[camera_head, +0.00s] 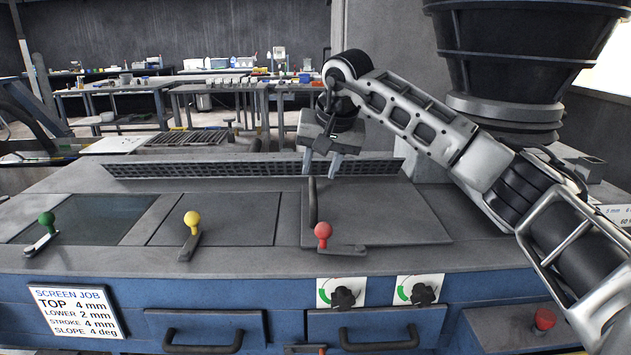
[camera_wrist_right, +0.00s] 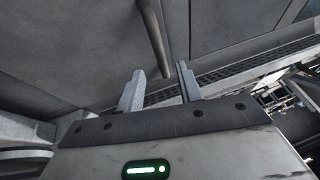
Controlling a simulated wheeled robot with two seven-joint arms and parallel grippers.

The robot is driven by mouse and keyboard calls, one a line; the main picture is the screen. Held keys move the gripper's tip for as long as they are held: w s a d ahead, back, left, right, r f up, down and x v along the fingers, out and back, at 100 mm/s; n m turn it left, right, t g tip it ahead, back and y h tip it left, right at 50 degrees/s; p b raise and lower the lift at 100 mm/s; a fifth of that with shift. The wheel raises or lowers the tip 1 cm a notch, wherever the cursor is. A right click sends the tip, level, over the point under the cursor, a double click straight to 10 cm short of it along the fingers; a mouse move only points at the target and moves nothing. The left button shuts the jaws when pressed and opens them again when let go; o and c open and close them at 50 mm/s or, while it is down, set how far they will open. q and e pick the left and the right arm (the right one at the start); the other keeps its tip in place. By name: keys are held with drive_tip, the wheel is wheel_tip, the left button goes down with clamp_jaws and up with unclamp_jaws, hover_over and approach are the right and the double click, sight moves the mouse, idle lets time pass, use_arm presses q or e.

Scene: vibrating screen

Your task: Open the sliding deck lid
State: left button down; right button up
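The deck lid (camera_head: 395,218) is a flat grey plate on the right part of the deck top. A dark bar handle (camera_head: 312,203) stands along its left edge and also shows in the wrist view (camera_wrist_right: 153,35). My right gripper (camera_head: 321,172) is above the handle's far end, fingers pointing down. Its two fingers are apart. In the wrist view the right gripper (camera_wrist_right: 161,70) has the handle's end between or just beyond its fingertips; I cannot tell if they touch. My left gripper is not in view.
A red-knobbed lever (camera_head: 323,236) sits at the lid's front left corner. Yellow (camera_head: 192,222) and green (camera_head: 45,225) levers stand further left. A perforated strip (camera_head: 230,169) runs behind the deck. A dark hopper (camera_head: 515,60) hangs above right.

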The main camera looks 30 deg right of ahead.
sight(314, 188)
drive_tip(key=x, duration=0.5)
clamp_jaws()
